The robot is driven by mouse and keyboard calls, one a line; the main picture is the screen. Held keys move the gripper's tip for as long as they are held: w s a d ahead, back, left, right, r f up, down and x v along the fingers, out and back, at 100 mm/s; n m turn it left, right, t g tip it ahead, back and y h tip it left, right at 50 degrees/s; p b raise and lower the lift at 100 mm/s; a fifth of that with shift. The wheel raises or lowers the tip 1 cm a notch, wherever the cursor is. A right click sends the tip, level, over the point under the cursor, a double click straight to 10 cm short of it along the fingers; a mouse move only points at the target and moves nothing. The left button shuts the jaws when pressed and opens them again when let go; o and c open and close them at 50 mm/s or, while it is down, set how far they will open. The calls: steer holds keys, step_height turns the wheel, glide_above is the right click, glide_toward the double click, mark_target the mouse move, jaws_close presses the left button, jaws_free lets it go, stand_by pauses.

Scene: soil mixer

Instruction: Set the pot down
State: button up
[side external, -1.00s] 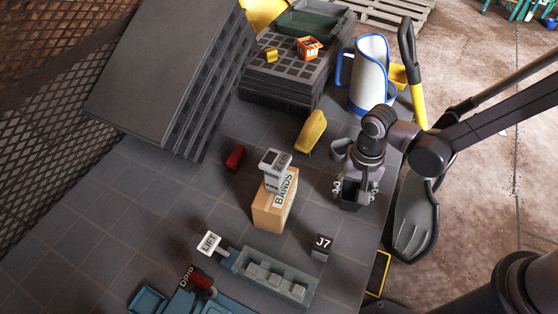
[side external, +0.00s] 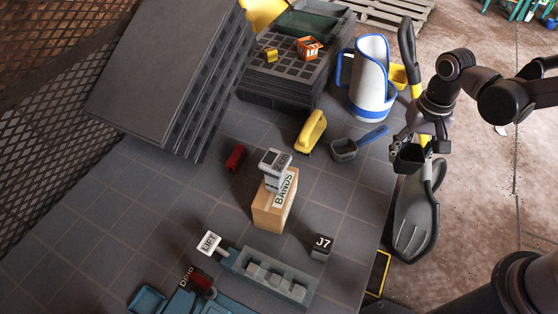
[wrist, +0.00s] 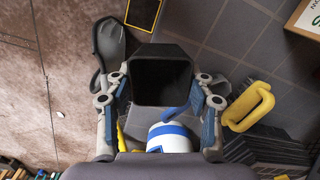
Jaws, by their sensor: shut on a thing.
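The pot (side external: 410,157) is small, dark and square, and it is held in my gripper (side external: 411,142). In the side view it is up in the air, off to the right of the table, over the head of a grey shovel. In the wrist view the black pot (wrist: 161,84) sits between the two fingers of my gripper (wrist: 160,97), with its open top facing the camera. It looks empty, but its inside is dark. The fingers press on its left and right sides.
The tiled table (side external: 120,215) has clear room at its middle and left. A blue-handled scoop (side external: 345,149), a yellow-handled brush (side external: 312,130) and a white-blue jug (side external: 372,85) stand near the right side. A BANDS box (side external: 272,205), a J7 block (side external: 321,247) and a grey shovel (side external: 413,220) are also near.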

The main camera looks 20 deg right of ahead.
steer(key=w+d+f+n, duration=0.2)
steer(key=w+d+n, duration=0.2)
steer(key=d+n, duration=0.1)
steer(key=shift+f, duration=0.15)
steer(key=shift+w, duration=0.1)
stand_by(0.3)
steer(key=d+r, duration=0.3)
steer(key=d, duration=0.5)
steer(key=w+a+f, duration=0.2)
steer(key=a, duration=0.1)
steer(key=w+a+f, duration=0.2)
steer(key=a, duration=0.1)
steer(key=w+a+f, duration=0.2)
steer(key=a+f, duration=0.1)
steer(key=shift+a+f, duration=0.1)
steer(key=shift+a, duration=0.15)
steer(key=shift+f, duration=1.95)
steer(key=shift+f, duration=0.1)
